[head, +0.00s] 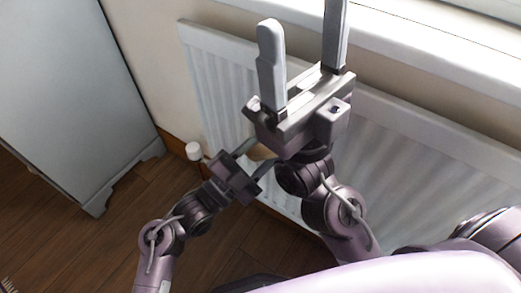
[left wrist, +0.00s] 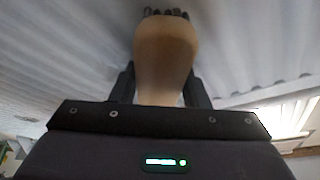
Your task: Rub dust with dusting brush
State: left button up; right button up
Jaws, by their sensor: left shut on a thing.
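The dusting brush has a tan wooden handle (left wrist: 165,55) and dark bristles at the top of the left wrist view. My left gripper (left wrist: 160,88) is shut on the handle, one dark finger on each side. In the head view, the left gripper (head: 258,157) is low in front of the radiator, with a small tan part of the brush (head: 262,152) showing. My right gripper (head: 303,50) is open and empty, its grey fingers wide apart and pointing up. It partly hides the left gripper and brush. I cannot make out any dust.
A white radiator (head: 213,80) runs along the wall under a white window sill (head: 420,60). A grey cabinet (head: 70,90) stands at the left. A white radiator valve (head: 194,151) sticks out at the radiator's lower left. Wooden floor (head: 75,240) is open in front of the cabinet.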

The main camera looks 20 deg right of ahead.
pick_arm(q)
jog(key=shift+w+d, duration=0.3)
jog(key=shift+d, duration=0.05)
jog(key=shift+s+r, duration=0.1)
